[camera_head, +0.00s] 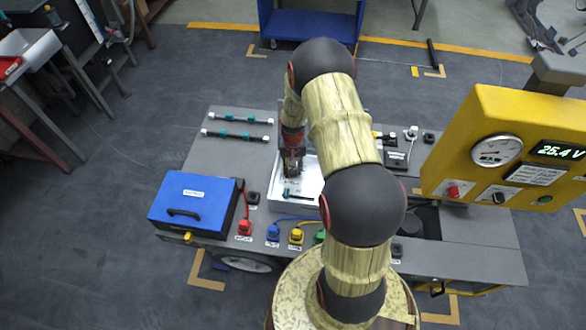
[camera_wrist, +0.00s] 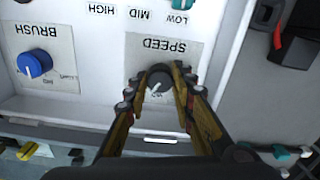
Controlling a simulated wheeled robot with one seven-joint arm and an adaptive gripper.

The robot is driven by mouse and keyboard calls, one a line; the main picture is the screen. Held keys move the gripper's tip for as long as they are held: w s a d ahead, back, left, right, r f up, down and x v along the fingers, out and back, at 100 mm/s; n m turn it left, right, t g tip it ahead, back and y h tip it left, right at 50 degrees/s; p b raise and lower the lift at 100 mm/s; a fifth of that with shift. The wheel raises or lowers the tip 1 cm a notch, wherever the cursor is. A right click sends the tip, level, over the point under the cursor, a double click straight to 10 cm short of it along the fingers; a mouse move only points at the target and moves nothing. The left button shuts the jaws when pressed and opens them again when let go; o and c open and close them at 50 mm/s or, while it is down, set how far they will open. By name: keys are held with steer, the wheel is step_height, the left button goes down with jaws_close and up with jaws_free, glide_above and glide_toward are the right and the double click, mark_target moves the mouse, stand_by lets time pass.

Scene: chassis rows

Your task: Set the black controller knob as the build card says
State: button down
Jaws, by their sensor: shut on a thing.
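In the wrist view, a black knob (camera_wrist: 158,82) sits on a pale plate marked SPEED, which appears upside down. My gripper (camera_wrist: 157,77) has its two fingers closed around this knob, one on each side. Small lettering shows by the knob's lower edge, but I cannot read its setting. In the head view, my gripper (camera_head: 292,166) points down into the white tray-like unit (camera_head: 310,203) on the grey bench. My arm hides part of that unit. I cannot make out a build card.
A blue knob (camera_wrist: 34,64) marked BRUSH is beside the SPEED plate. LOW, MID and HIGH labels show above. A blue case (camera_head: 190,205) stands left on the bench (camera_head: 160,238); coloured connectors line its front. A yellow panel (camera_head: 455,150) reading 25.4 V rises at right.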

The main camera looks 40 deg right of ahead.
mark_target(293, 171)
steer(key=shift+m, duration=1.9)
steer(key=c, duration=1.6)
jaws_free()
steer(key=shift+o, duration=0.5)
steer(key=shift+r, duration=0.15)
step_height(293, 171, up, 12)
